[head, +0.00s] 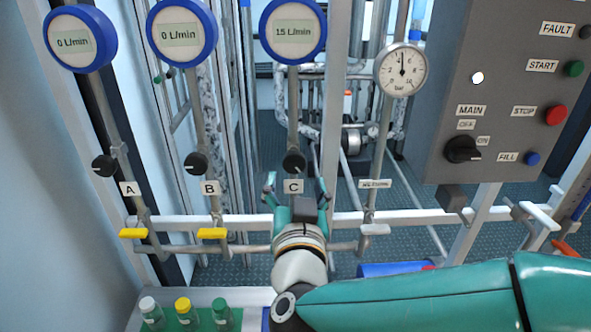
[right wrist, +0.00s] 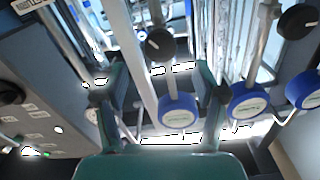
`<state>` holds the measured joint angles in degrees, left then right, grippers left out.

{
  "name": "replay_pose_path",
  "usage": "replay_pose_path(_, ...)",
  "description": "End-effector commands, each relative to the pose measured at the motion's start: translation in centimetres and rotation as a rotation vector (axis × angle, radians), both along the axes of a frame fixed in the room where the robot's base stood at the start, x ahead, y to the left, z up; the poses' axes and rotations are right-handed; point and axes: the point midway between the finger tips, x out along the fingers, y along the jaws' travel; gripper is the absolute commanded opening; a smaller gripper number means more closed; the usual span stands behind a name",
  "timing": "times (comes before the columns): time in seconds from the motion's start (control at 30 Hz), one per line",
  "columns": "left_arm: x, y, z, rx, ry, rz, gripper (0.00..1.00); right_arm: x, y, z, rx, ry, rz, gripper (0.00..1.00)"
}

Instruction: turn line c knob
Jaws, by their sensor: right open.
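The line C knob (head: 293,161) is a round black knob with a pale pointer mark, on the pipe above the C label (head: 293,186). The blue-rimmed display above it (head: 293,31) reads 15 L/min. My right gripper (head: 297,187) is open, its two teal fingers on either side of the label, just below the knob. In the right wrist view the knob (right wrist: 160,44) lies between and beyond the open fingers (right wrist: 161,80), apart from them as far as I can tell. My left gripper is out of view.
The A knob (head: 104,165) and B knob (head: 196,163) stand to the left, with displays reading 0 L/min. A pressure gauge (head: 401,70) and a grey control panel (head: 500,90) are at right. A horizontal rail (head: 400,216) and yellow valve handles (head: 212,233) lie low.

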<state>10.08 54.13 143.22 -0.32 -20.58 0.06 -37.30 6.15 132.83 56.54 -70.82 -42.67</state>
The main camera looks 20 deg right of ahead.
Motion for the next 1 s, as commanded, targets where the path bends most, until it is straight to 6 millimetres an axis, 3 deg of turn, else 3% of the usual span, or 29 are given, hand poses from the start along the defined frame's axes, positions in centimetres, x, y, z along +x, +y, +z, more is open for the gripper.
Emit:
replay_pose_path(0.1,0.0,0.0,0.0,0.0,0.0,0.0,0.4,-2.2,0.8,0.0,0.0,-0.001,0.006,0.7)
replay_pose_path(0.33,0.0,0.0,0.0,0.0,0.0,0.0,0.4,-4.3,1.2,-0.1,-0.001,0.001,0.001,0.7)
replay_pose_path(0.83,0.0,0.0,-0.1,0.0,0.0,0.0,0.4,-4.4,1.1,-0.1,0.0,0.003,-0.005,0.7)
replay_pose_path(0.93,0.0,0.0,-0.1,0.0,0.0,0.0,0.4,-3.9,0.0,-0.7,-0.004,0.018,-0.033,0.7)
replay_pose_path(1.0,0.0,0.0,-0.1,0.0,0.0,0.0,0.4,-3.1,-1.3,-2.3,-0.023,0.054,-0.073,0.7)
